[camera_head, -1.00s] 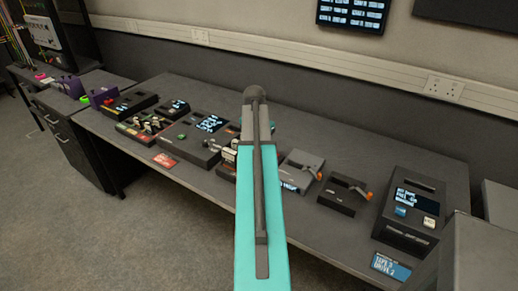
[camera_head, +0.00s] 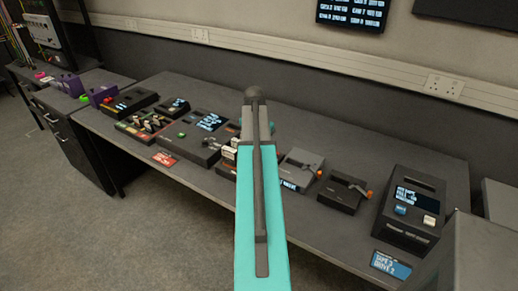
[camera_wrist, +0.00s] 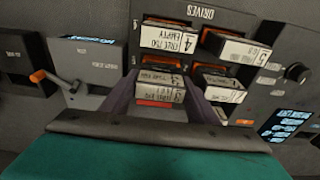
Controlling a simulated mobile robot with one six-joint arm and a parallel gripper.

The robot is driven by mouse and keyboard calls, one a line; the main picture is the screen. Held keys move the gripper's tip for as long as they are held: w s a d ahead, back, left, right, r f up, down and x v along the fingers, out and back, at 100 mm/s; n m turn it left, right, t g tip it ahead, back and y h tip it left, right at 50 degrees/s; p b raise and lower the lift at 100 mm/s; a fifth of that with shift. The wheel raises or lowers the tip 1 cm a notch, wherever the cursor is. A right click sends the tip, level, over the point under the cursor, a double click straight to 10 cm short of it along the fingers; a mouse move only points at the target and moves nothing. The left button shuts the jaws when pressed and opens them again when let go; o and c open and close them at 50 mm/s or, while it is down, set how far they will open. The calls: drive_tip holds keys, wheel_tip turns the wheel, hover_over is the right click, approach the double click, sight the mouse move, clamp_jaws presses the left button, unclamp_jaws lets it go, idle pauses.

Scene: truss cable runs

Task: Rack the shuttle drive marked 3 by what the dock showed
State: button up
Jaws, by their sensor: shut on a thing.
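In the wrist view my gripper (camera_wrist: 160,88) is shut on a drive (camera_wrist: 160,100) with white labels. The printing on it is too blurred to read a number. It is over the drive rack (camera_wrist: 207,14), lettered DRIVES. I cannot tell whether the held drive is inside a slot. Just above it is a drive marked 4 (camera_wrist: 172,38), labelled EMPTY. A drive marked 5 (camera_wrist: 240,48) sits to the right, and another labelled drive (camera_wrist: 223,90) below that. In the head view my arm hides the gripper.
Two boxes with orange-tipped levers, one grey (camera_head: 300,166) and one black (camera_head: 342,192), stand right of my arm. A black unit with a screen (camera_head: 412,210) is further right. A red card (camera_head: 164,159) lies at the front edge. Purple holders (camera_head: 102,94) stand far left.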

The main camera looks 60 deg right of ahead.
drive_tip(key=shift+f, duration=0.65)
idle(0.8)
drive_tip(key=o, duration=1.8)
drive_tip(key=shift+r+p, duration=2.25)
drive_tip(key=shift+r, duration=1.5)
drive_tip(key=shift+d, duration=0.1)
